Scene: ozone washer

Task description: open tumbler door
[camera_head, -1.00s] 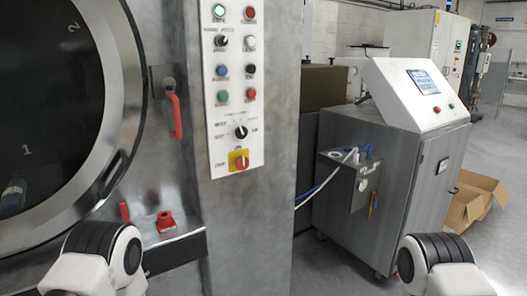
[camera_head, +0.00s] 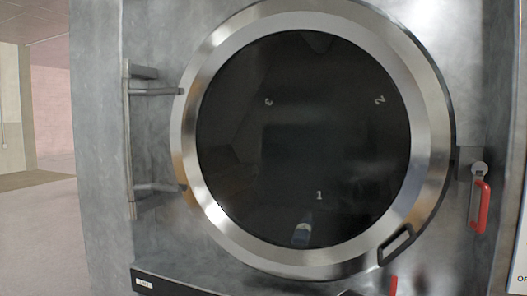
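The round tumbler door (camera_head: 432,140) fills the middle of the head view. It has a wide metal ring around dark glass (camera_head: 300,120) and looks shut against the metal front. A dark-edged handle (camera_head: 396,244) sits on the ring at its lower right. Hinge arms (camera_head: 154,90) join the door to a vertical bar at its left. A red latch lever (camera_head: 481,206) hangs at the right of the door. Neither of my grippers shows.
The washer's grey metal front (camera_head: 98,130) surrounds the door. A dark strip with a white label (camera_head: 145,283) runs below it. A small red part (camera_head: 394,285) shows at the bottom right. Open floor (camera_head: 45,225) lies to the left.

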